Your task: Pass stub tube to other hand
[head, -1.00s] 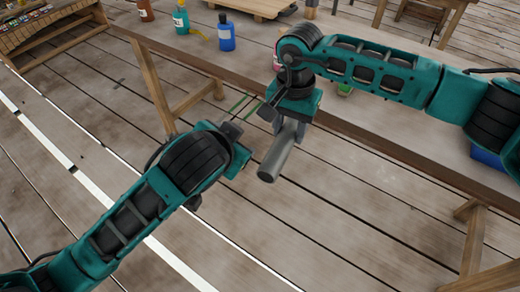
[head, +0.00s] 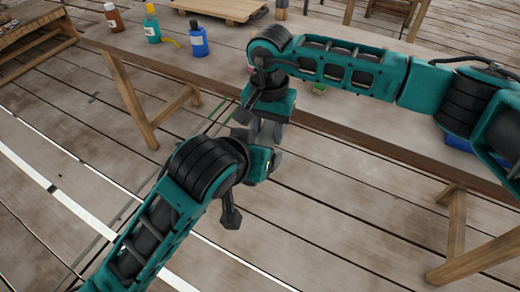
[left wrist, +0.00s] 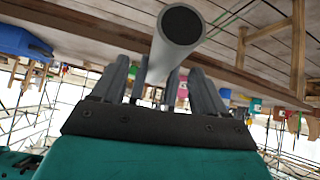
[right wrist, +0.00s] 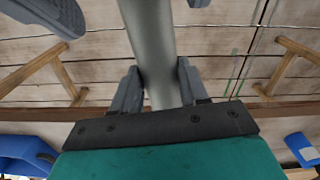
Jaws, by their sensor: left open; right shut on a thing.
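The stub tube is a plain grey cylinder, seen in the right wrist view (right wrist: 150,40) between the fingers of my right gripper (right wrist: 158,85), which is shut on it. In the left wrist view the tube (left wrist: 178,45) shows its dark round end towards the camera. My left gripper (left wrist: 160,85) is open, with its fingers on either side of the tube; I cannot tell whether they touch it. In the head view the two grippers are close together, the right (head: 264,122) above the left (head: 259,148), and they hide most of the tube.
A long wooden workbench (head: 345,120) runs behind the grippers. On it are a brown bottle (head: 114,18), a teal bottle (head: 152,28), a blue bottle (head: 198,42) and a wooden tray (head: 218,8). The plank floor in front is clear.

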